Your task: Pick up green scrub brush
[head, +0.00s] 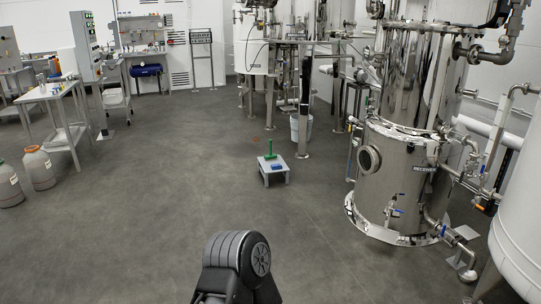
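A green object, which looks like the green scrub brush (269,152), is on a small low grey table (265,172) on the floor, a little right of the middle in the head view. Its narrow part points up and a wider part lies at the tabletop; it is too small to see finer detail. A blue item (277,166) lies just in front of it on the same low table. Neither of my grippers is in view, and the low table stands some distance ahead of me.
Shiny steel tanks (398,185) with pipes and valves stand to the right. A white bucket (301,128) is behind the low table. A work table (57,110) and two grey jugs (38,167) are at left. The floor between me and the low table is clear.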

